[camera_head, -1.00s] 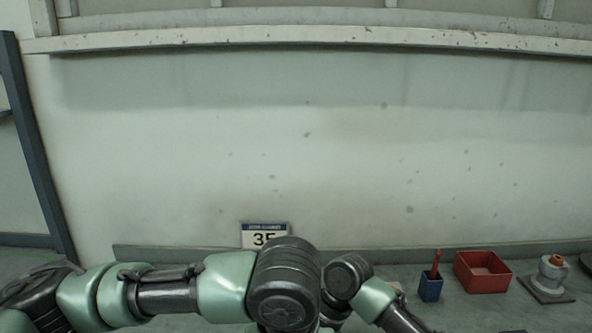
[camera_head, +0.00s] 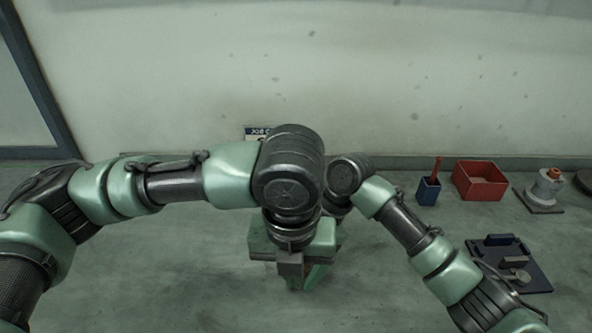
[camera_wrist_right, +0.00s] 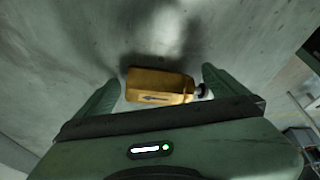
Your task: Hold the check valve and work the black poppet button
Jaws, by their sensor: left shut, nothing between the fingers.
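The check valve (camera_wrist_right: 158,86) is a brass-yellow block with a dark arrow on its face. In the right wrist view it lies across the space between the fingers of my right gripper (camera_wrist_right: 160,80), which are spread with a gap at the left end. The black poppet button (camera_wrist_right: 202,90) sticks out of its right end, close to the right finger. I cannot tell whether button and finger touch. In the head view my left gripper (camera_head: 304,280) is shut and points down, low in the middle over the table. The arms and grippers hide most of the valve there.
On the grey table (camera_head: 180,270) at the right stand a blue cup (camera_head: 429,192) with a red stick, a red bin (camera_head: 481,182) and a round fitting on a plate (camera_head: 545,188). A dark blue fixture (camera_head: 510,263) lies nearer. A sign (camera_head: 258,133) stands behind my arms. The left table area is clear.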

